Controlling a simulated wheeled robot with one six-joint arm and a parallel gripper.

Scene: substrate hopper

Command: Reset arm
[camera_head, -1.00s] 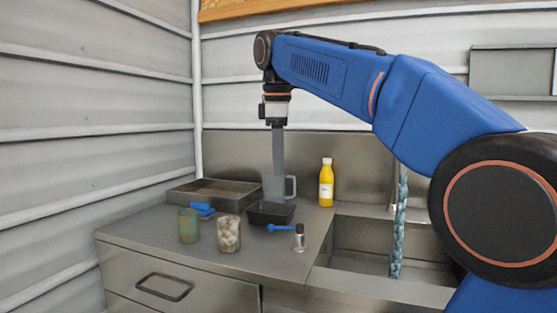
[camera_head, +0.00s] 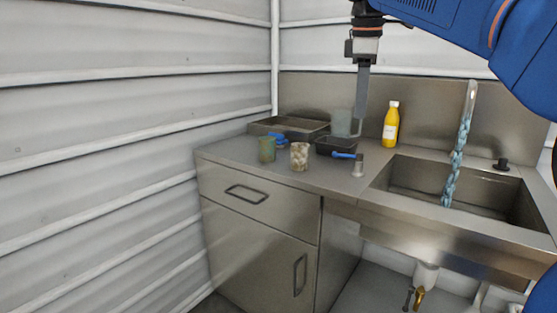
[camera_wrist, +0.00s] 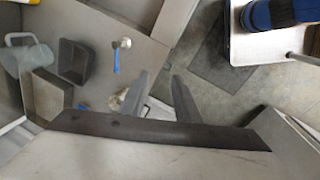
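My gripper (camera_head: 361,115) hangs pointing down from my blue arm at the top right of the head view. Its fingers are in front of the back panel, just right of the grey translucent pitcher (camera_head: 340,124) in the picture. In the wrist view the two fingers of my gripper (camera_wrist: 160,75) are spread apart with nothing between them, so it is open and empty. The pitcher also shows at the left of the wrist view (camera_wrist: 22,58). In the head view, most of my arm is cut off by the frame's top and right edges.
The steel counter (camera_head: 235,154) holds a shallow tray (camera_head: 262,127), a black container (camera_head: 322,148), a greenish cup (camera_head: 267,150), a speckled cup (camera_head: 300,157), a small shaker (camera_head: 358,167) and a yellow bottle (camera_head: 391,125). A sink (camera_head: 410,180) is at right. Ribbed walls enclose the left.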

